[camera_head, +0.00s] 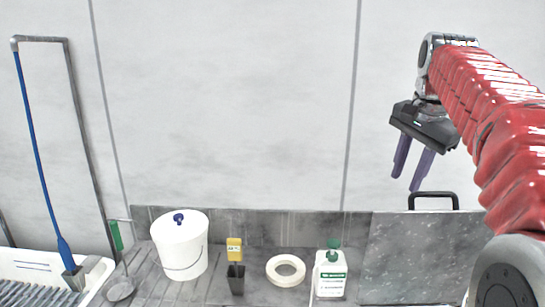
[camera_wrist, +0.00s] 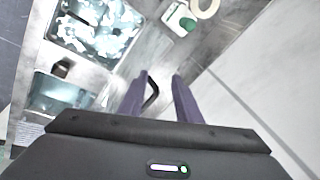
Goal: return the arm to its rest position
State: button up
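My gripper (camera_head: 409,171) hangs at the upper right of the head view, in front of the white wall and above the bench. Its two purple fingers point down and stand apart, with nothing between them. In the wrist view my gripper (camera_wrist: 160,80) also shows both fingers apart. A black handle shows behind the fingers there, apparently lower down. My arm in its red sleeve reaches in from the right side of the head view.
On the bench stand a white bucket (camera_head: 180,250), a yellow-handled tool in a black holder (camera_head: 236,284), a white ring (camera_head: 286,270), a green-capped bottle (camera_head: 329,277) and a grey panel (camera_head: 420,250) with a black handle (camera_head: 433,195). A blue-handled brush (camera_head: 40,170) leans left.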

jog(key=s+a+f+n+t, duration=0.1)
jog(key=s+a+f+n, duration=0.5)
jog(key=s+f, duration=0.5)
jog(key=s+a+f+n+t, duration=0.1)
jog(key=s+a+f+n, duration=0.5)
jog(key=s+f, duration=0.6)
jog(key=shift+s+a, duration=0.85)
jog(key=shift+s, duration=0.25)
jog(key=shift+a, duration=0.1)
jog(key=shift+a+n, duration=0.2)
jog(key=shift+n, duration=0.1)
